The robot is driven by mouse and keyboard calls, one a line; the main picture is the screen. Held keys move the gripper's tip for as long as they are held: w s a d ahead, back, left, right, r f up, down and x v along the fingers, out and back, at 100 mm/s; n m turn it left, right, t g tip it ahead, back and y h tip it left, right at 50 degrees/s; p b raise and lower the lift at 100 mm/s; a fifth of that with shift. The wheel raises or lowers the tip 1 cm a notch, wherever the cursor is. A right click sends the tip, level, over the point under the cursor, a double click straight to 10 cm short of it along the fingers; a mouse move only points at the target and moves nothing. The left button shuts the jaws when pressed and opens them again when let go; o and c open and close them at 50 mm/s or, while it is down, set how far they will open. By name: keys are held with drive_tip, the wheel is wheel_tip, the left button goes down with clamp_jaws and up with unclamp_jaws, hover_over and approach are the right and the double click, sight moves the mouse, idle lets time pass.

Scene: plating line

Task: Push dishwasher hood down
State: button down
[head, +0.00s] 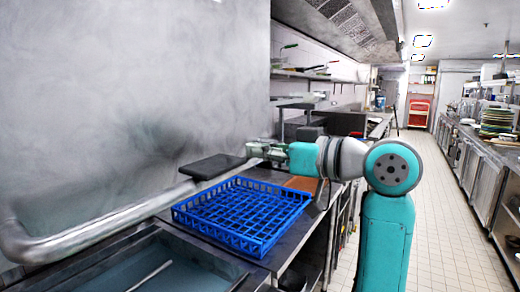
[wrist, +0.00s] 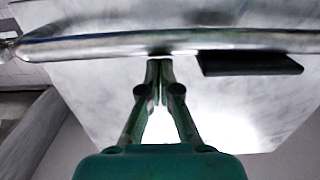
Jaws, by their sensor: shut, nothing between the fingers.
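The dishwasher hood (head: 130,90) is a large, smudged steel panel filling the left of the head view. It also shows in the wrist view (wrist: 90,95). Its round handle bar (head: 110,218) runs along its lower front edge, and it crosses the top of the wrist view (wrist: 100,44). My gripper (head: 256,152) is at the far end of the bar in the head view. In the wrist view my gripper (wrist: 159,64) is shut and empty, its tips right by the bar. I cannot tell whether they touch it.
A dark flat pad (head: 211,167) sits by the bar, above a blue dish rack (head: 240,215) on the steel counter. A sunken basin (head: 165,265) is at the lower left. The tiled aisle (head: 445,215) to the right is clear.

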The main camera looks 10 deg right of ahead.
drive_tip(key=shift+f, duration=0.15)
wheel_tip(320, 180, down, 43)
